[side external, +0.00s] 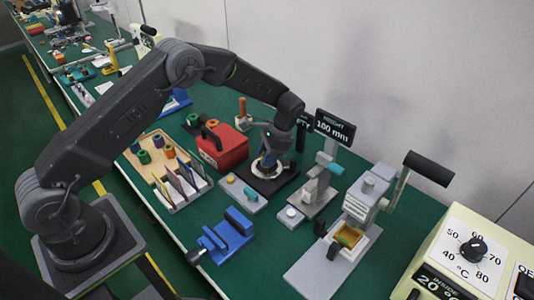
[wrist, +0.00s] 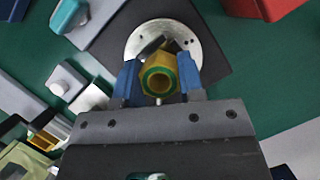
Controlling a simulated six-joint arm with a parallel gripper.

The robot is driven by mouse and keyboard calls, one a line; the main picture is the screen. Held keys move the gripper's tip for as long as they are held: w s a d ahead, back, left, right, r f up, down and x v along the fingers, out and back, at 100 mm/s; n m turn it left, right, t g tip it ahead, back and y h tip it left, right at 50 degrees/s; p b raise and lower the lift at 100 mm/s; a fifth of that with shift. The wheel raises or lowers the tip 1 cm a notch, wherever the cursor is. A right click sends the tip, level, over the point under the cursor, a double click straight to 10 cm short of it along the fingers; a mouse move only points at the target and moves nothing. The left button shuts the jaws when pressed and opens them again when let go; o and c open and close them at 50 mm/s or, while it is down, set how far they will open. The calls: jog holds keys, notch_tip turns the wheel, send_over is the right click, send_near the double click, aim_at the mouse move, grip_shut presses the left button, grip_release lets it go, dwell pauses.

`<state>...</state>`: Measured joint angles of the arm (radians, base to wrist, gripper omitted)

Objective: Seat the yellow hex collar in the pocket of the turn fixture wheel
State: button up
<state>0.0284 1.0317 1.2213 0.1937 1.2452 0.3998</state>
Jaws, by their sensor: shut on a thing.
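The yellow hex collar (wrist: 160,74) has a green ring around its bore and sits between the blue fingertips of my gripper (wrist: 160,80) in the wrist view. My gripper is shut on it. Behind the collar is the round silver turn fixture wheel (wrist: 138,40) on a dark square base plate (wrist: 105,42). A dark shape lies on the wheel just beyond the collar; the pocket is not clearly visible. In the side external view my gripper (side external: 268,160) points down over the fixture (side external: 264,184), and the collar is hidden. I cannot tell whether it touches the wheel.
A red box (side external: 224,148) stands left of the fixture, with a sign reading 100 mm (side external: 335,127) behind right. A grey stand (side external: 314,192) and a lever press (side external: 365,200) are to the right. A blue vise (side external: 227,234) is in front.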

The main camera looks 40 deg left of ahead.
jog(key=shift+f, duration=0.3)
jog(key=o, duration=1)
jog(key=shift+f, duration=0.1)
jog(key=shift+v, duration=7)
jog(key=shift+s, duration=0.15)
